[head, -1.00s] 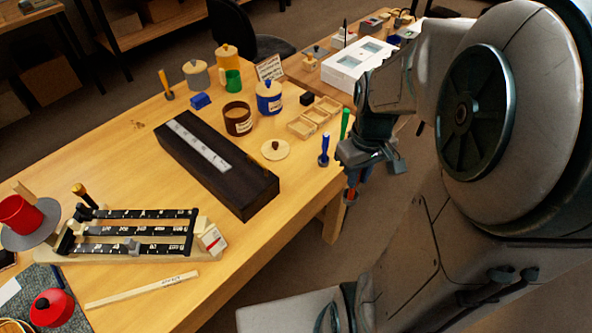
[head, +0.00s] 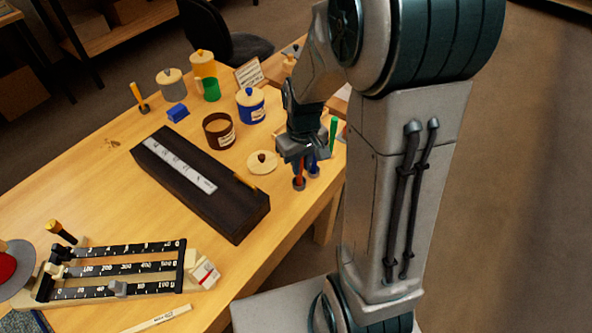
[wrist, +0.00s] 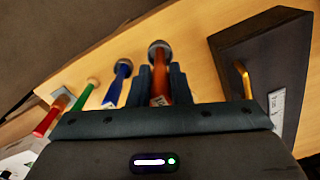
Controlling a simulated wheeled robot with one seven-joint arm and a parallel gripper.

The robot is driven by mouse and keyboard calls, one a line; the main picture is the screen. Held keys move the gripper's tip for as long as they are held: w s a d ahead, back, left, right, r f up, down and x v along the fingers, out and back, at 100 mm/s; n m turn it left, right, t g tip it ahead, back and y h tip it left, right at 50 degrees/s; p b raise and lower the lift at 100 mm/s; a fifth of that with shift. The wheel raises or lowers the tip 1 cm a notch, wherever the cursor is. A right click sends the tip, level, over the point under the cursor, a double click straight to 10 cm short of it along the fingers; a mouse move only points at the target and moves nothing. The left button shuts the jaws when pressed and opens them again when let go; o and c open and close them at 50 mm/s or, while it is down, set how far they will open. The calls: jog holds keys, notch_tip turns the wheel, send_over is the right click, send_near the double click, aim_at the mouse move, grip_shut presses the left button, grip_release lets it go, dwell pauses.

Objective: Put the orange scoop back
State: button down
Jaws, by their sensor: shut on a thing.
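My gripper (head: 299,160) is shut on the orange scoop (head: 299,171) and holds it upright, handle up, at the right corner of the workbench. In the wrist view the orange handle (wrist: 181,88) is between the two fingers, with a dark round end (wrist: 160,47) at its far end. I cannot tell whether that end touches the bench. The blue-handled scoop (head: 314,166) stands close beside it and also shows in the wrist view (wrist: 118,85). A green handle (head: 333,133) stands farther right.
A long dark box (head: 200,205) lies left of my gripper. A pale lid with a dark knob (head: 262,165) lies between them. Behind are a brown jar (head: 218,134) and a blue jar (head: 250,115). A balance (head: 110,285) sits at the front left.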

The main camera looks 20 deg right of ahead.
aim_at(297, 181)
jog(key=shift+w+a+f, duration=0.4)
jog(key=shift+w, duration=0.15)
jog(key=shift+f, duration=2.05)
jog(key=shift+f, duration=0.15)
jog(key=c, duration=1.3)
grip_release()
jog(key=shift+c, duration=0.2)
